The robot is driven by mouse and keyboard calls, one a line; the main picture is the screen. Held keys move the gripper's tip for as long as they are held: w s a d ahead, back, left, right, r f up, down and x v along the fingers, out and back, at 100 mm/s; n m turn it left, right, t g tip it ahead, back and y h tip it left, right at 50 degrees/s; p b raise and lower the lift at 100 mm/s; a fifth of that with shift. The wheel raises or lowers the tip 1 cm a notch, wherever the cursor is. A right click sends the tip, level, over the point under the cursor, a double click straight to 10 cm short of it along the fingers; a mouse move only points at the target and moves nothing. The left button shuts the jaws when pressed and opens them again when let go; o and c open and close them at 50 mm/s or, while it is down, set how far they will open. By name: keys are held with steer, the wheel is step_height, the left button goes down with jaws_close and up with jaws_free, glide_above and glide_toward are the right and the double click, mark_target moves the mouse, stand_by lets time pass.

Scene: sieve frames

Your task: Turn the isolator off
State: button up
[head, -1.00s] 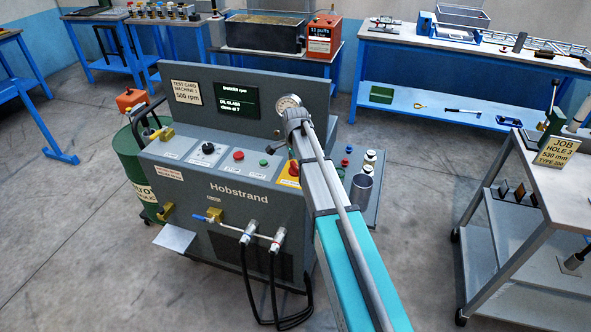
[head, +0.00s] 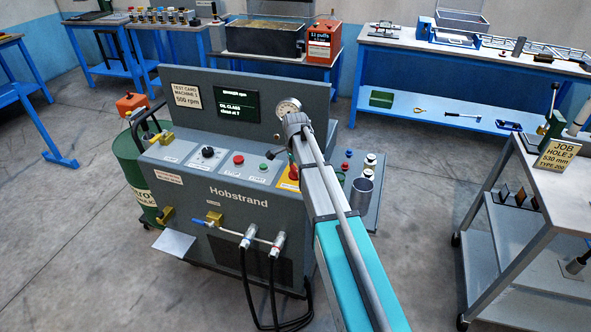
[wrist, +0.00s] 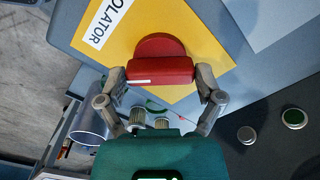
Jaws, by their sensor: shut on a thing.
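The isolator's red handle (wrist: 160,70) sits on a yellow plate (wrist: 207,50) labelled ISOLATOR. In the wrist view its grip bar lies across the picture, with a white mark on its left part. My gripper (wrist: 164,77) is shut on this bar, one finger at each end. In the head view the red handle (head: 293,172) shows beside my arm at the right end of the sloping grey panel, and the yellow plate (head: 286,186) is partly hidden. My gripper's fingers are hidden there behind my arm.
The Hobstrand machine's panel has a red button (head: 238,160), a green button (head: 262,168) and a black knob (head: 208,152). A gauge (head: 288,107) stands behind the handle. Hoses hang in front.

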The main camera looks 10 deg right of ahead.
steer(key=shift+n, duration=0.3)
steer(key=n, duration=0.4)
steer(key=shift+n, duration=2.1)
steer(key=o, duration=0.9)
steer(key=shift+c, duration=0.2)
steer(key=shift+m, duration=0.3)
